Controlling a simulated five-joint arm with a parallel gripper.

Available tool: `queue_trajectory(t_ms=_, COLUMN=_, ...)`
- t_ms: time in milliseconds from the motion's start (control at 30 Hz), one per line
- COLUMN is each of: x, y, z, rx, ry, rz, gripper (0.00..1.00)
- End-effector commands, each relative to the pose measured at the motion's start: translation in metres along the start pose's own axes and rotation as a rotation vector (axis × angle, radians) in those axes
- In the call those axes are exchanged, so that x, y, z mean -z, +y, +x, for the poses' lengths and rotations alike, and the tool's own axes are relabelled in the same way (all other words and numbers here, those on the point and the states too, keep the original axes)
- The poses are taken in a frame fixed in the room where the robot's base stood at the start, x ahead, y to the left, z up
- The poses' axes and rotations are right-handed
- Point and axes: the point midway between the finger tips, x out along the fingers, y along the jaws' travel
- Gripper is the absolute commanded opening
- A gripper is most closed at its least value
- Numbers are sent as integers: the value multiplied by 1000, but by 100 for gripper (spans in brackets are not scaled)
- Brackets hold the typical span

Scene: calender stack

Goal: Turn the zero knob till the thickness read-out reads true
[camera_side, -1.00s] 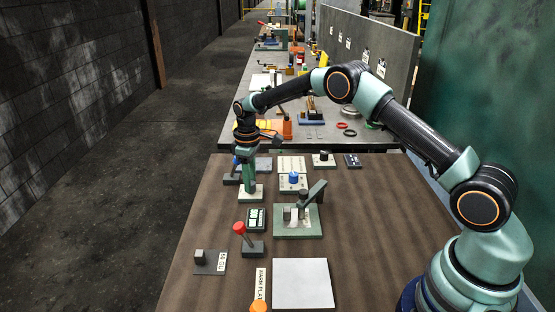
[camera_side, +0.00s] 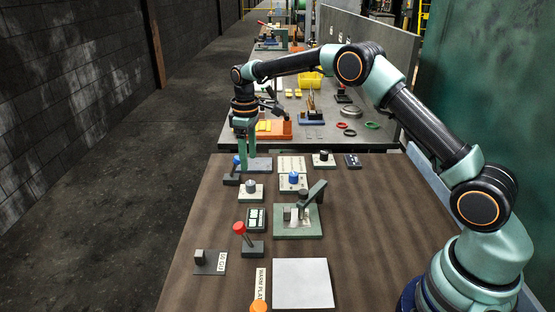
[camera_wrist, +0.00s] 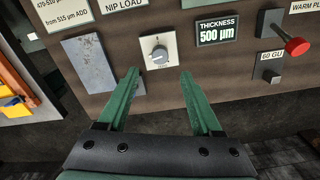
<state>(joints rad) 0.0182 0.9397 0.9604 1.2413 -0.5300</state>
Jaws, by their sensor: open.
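The zero knob is a grey dial (camera_side: 250,185) on a pale square plate. It also shows in the wrist view (camera_wrist: 158,56), with its plate lying between and beyond my fingertips. The thickness read-out (camera_wrist: 217,30) shows 500 µm in the wrist view. In the side view the read-out (camera_side: 256,220) is a small dark box in front of the knob, its digits too small to read. My gripper (camera_side: 246,168) points down above the knob, apart from it. In the wrist view my gripper (camera_wrist: 160,74) is open, with nothing between the fingers.
A blue knob (camera_side: 293,179) and a green lever fixture (camera_side: 299,220) stand to the right. A blue-topped lever (camera_side: 236,163) stands close by my gripper. A red-topped lever (camera_side: 240,229) and a block marked 60 GU (camera_wrist: 271,68) stand nearer the front.

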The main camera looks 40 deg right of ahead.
Motion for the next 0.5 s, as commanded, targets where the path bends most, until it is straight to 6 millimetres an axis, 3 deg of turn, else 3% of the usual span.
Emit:
queue_trajectory(t_ms=200, x=1, y=0, z=-32, rx=-2, ry=3, rz=0, gripper=66)
queue_trajectory(t_ms=500, x=0, y=0, z=-41, rx=0, ry=1, rz=0, gripper=66)
